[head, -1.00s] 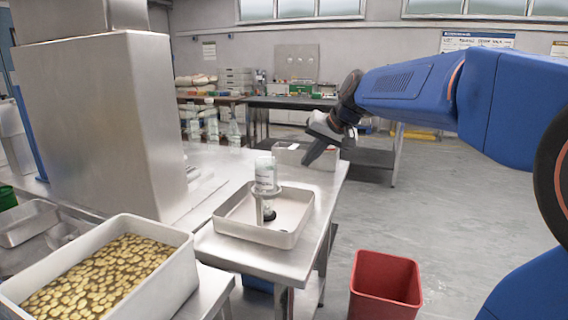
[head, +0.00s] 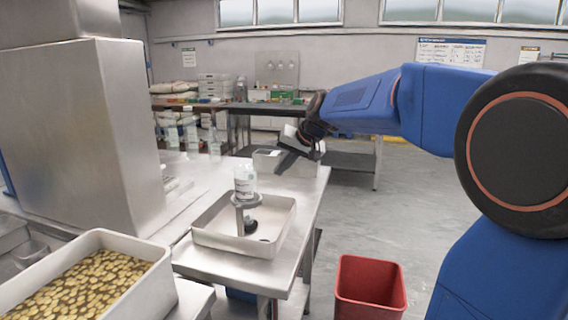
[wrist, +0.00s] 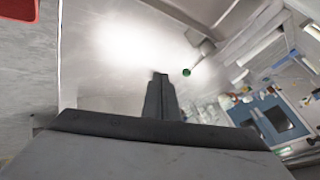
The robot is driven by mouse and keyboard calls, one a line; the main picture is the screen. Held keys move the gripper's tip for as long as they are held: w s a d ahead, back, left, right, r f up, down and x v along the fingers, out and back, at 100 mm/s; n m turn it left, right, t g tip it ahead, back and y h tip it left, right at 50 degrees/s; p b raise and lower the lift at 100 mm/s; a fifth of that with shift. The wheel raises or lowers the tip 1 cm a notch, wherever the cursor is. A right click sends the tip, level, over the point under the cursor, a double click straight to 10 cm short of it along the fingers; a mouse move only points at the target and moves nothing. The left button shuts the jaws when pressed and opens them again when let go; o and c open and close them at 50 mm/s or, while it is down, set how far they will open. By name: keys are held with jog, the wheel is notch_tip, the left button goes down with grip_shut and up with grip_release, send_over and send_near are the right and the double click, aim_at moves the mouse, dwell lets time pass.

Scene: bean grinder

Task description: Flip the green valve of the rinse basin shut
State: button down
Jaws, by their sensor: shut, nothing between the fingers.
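My gripper (head: 283,163) is shut and empty in the head view, held above the far right part of the metal table. In the wrist view its closed fingers (wrist: 161,85) point over a bright, shiny surface. A small round green piece (wrist: 187,72) lies just right of the fingertips, by the end of a grey bar. It may be the green valve, but its position is too small to read. No green valve shows in the head view. A shallow metal tray (head: 213,235) with a bottle on a stand (head: 245,186) sits nearer on the table; I cannot tell whether it is the rinse basin.
A pale box (head: 300,165) stands behind my gripper. A white container of yellowish pieces (head: 85,275) is at the lower left, beside a tall metal housing (head: 110,130). A red bin (head: 370,285) stands on the floor, right of the table. The floor further right is clear.

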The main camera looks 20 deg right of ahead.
jog(key=x, duration=0.4)
jog(key=shift+w+a+f, duration=0.1)
jog(key=shift+w+f, duration=0.15)
jog(key=shift+f, duration=0.05)
jog(key=a, duration=0.1)
jog(key=w+a, duration=0.1)
jog(key=shift+w+a+r, duration=0.1)
jog(key=shift+w+a, duration=0.1)
jog(key=shift+a, duration=0.15)
jog(key=shift+w+a+r, duration=0.15)
jog(key=shift+w+a, duration=0.1)
jog(key=shift+a, duration=0.25)
